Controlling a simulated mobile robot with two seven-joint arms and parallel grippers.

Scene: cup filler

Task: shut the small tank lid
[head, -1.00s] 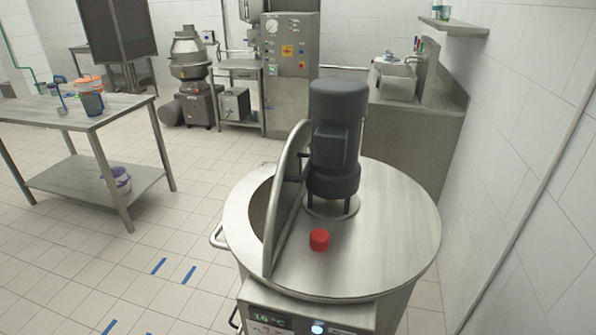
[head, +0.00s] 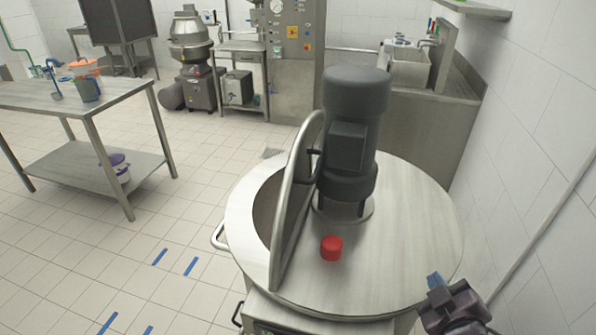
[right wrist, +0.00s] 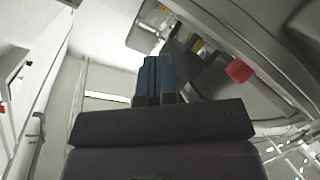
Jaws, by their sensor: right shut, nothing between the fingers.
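The small tank lid (head: 297,200) stands upright on the tank top, left of the dark motor (head: 349,130). The tank opening (head: 262,205) shows to the lid's left, uncovered. My right gripper (head: 434,281) is at the tank's front right rim, apart from the lid. Its blue fingers (right wrist: 153,80) are shut and empty. My left gripper is not in view.
A counter with a sink (head: 405,65) is behind the tank. A tiled wall (head: 545,130) runs close along the right side. The floor left of the tank is clear, with blue tape marks (head: 160,257).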

